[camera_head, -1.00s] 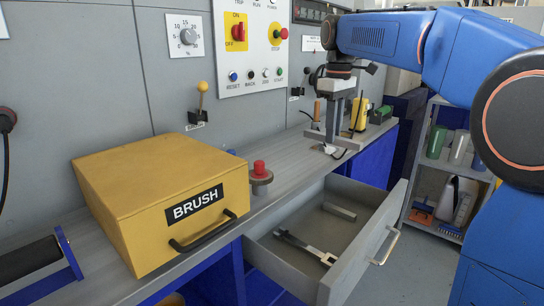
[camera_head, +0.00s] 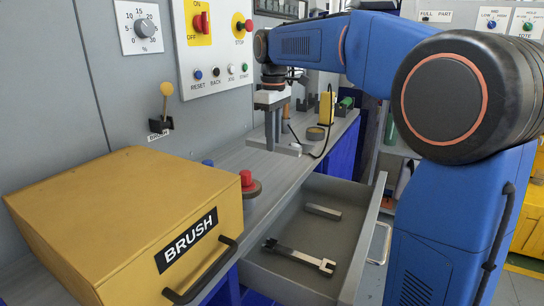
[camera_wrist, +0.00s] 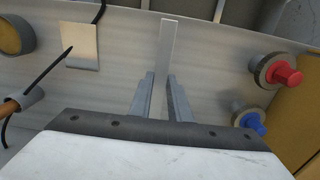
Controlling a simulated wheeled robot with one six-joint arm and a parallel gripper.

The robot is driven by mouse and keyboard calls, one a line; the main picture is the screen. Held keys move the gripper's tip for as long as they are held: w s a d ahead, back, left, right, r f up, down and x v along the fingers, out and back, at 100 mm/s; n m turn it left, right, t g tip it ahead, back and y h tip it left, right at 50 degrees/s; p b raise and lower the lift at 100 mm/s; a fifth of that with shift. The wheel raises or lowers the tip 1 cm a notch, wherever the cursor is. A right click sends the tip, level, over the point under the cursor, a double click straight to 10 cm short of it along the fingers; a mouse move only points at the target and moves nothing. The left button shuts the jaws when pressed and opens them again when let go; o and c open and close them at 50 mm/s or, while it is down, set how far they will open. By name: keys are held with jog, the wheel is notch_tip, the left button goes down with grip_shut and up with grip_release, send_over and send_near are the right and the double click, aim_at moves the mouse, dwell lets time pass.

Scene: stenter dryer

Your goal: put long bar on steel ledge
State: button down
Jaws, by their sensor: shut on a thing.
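My gripper (camera_head: 274,146) is low over the grey steel ledge (camera_head: 228,157) that runs along the machine. In the wrist view my gripper (camera_wrist: 161,82) has its two fingers on either side of a long, thin, pale bar (camera_wrist: 168,45). The fingers are shut on this long bar, which sticks out beyond them over the ledge (camera_wrist: 120,62). I cannot tell whether the bar touches the ledge. In the head view the bar is hard to make out at the gripper.
A yellow BRUSH box (camera_head: 130,225) stands at the ledge's near end. A red knob (camera_head: 247,182) and a blue one (camera_wrist: 252,123) are close by. The open drawer (camera_head: 345,262) holds a wrench (camera_head: 299,257) and a short bar (camera_head: 323,212). A yellow device (camera_head: 327,108) stands farther back.

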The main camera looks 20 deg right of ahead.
aim_at(274, 166)
jog(key=shift+f, duration=2.5)
jog(key=c, duration=1.6)
grip_release()
jog(key=shift+f, duration=0.1)
jog(key=shift+c, duration=0.2)
notch_tip(274, 166, up, 12)
jog(key=shift+r, duration=0.15)
